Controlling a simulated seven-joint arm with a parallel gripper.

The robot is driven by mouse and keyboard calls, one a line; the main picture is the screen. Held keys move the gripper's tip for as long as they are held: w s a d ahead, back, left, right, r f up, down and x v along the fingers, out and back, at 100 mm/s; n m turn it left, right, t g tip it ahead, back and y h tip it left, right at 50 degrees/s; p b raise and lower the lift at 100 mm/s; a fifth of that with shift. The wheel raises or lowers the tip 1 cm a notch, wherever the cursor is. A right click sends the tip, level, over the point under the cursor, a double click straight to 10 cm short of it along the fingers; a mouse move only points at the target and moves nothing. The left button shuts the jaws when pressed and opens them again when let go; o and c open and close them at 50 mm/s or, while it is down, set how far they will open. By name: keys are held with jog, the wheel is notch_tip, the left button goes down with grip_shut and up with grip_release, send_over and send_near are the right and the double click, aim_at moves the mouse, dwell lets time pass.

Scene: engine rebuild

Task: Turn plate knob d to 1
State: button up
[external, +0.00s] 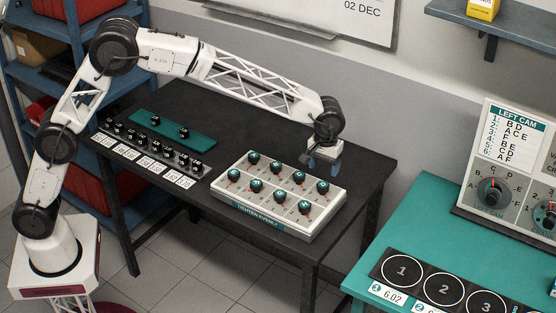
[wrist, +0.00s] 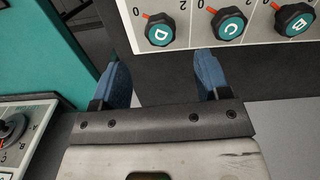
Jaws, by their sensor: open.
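Plate knob d (wrist: 160,30) is a dark knob with a teal cap lettered D, at the end of a row on the light grey plate (wrist: 130,35). Its red mark points toward the 0 label. In the external view, knob d (external: 323,186) is at the right end of the back row, and the plate (external: 262,212) lies on the black table. My gripper (wrist: 163,68) is open and empty, with blue fingertips. It is just off the plate's back edge, apart from knob d.
Knobs C (wrist: 230,23) and B (wrist: 294,19) stand beside knob d in the same row. A second row of knobs is nearer the plate's front. The teal bench (external: 400,235) with a dial panel (external: 505,165) is to the right. The black table behind the plate is clear.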

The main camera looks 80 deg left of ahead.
aim_at(322, 184)
jog(key=shift+f, duration=3.75)
jog(key=shift+c, duration=0.4)
jog(key=c, duration=0.8)
jog(key=shift+c, duration=0.2)
jog(key=shift+m, duration=0.4)
jog(key=m, duration=1.1)
jog(key=shift+a, duration=0.15)
